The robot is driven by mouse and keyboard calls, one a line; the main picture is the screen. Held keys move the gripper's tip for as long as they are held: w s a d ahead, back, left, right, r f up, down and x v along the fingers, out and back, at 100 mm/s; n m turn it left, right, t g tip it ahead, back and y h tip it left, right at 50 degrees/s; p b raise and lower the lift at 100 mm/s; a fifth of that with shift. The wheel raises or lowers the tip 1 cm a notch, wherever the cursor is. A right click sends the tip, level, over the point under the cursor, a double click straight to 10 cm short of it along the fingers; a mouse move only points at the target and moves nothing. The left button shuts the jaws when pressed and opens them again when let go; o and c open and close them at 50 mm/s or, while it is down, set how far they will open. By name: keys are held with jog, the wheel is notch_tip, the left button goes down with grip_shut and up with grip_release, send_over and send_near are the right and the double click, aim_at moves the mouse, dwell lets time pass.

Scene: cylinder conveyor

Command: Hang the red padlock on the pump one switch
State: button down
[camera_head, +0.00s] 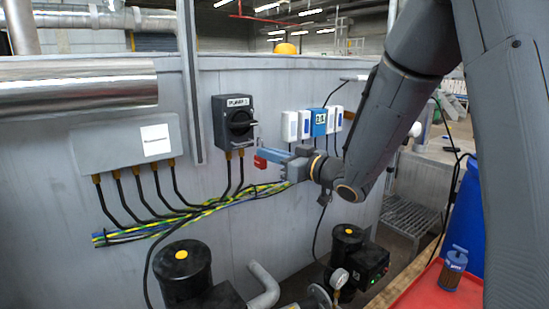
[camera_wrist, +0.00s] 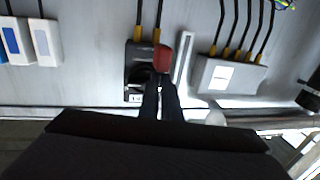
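The pump one switch is a dark box with a round black knob (camera_head: 238,122) and a "PUMP 1" label, fixed on the grey wall panel. It also shows upside down in the wrist view (camera_wrist: 133,72). My gripper (camera_head: 268,157) is at the right of the switch and a little below its knob. Its fingers are closed around the red padlock (camera_head: 260,163), which sticks out past the tips. In the wrist view the red padlock (camera_wrist: 163,57) overlaps the edge of the switch. The padlock appears apart from the switch in the head view. Its shackle cannot be made out.
A grey junction box (camera_head: 128,143) is left of the switch, beyond a vertical metal channel (camera_head: 191,80). White and blue modules (camera_head: 319,122) are to the right. Cables (camera_head: 215,205) run below. Black pumps (camera_head: 183,270) stand at the bottom. A red tray (camera_head: 420,290) is at lower right.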

jog(key=shift+w+d+b+x, duration=0.1)
jog(key=shift+w+b+x, duration=0.05)
jog(key=shift+x, duration=0.8)
jog(key=shift+w+d+b+x, duration=0.1)
jog(key=shift+d+b+x, duration=0.05)
jog(key=shift+x, duration=0.75)
jog(key=shift+w+d+b+x, duration=0.1)
jog(key=shift+w+b+x, duration=0.05)
jog(key=shift+x, duration=0.8)
jog(key=shift+w+a, duration=0.4)
jog(key=shift+w, duration=0.2)
jog(key=shift+w+a, duration=0.15)
jog(key=shift+w, duration=0.1)
jog(key=shift+w+a, duration=0.2)
jog(key=shift+w, duration=0.1)
jog(key=shift+w+a, duration=0.15)
jog(key=shift+w, duration=0.05)
jog(key=shift+w+a+r+b, duration=0.2)
jog(key=shift+a+r+b, duration=0.1)
jog(key=shift+r, duration=0.1)
jog(key=shift+s+d+f+b, duration=0.1)
jog(key=shift+f+b, duration=0.4)
jog(key=shift+f, duration=0.25)
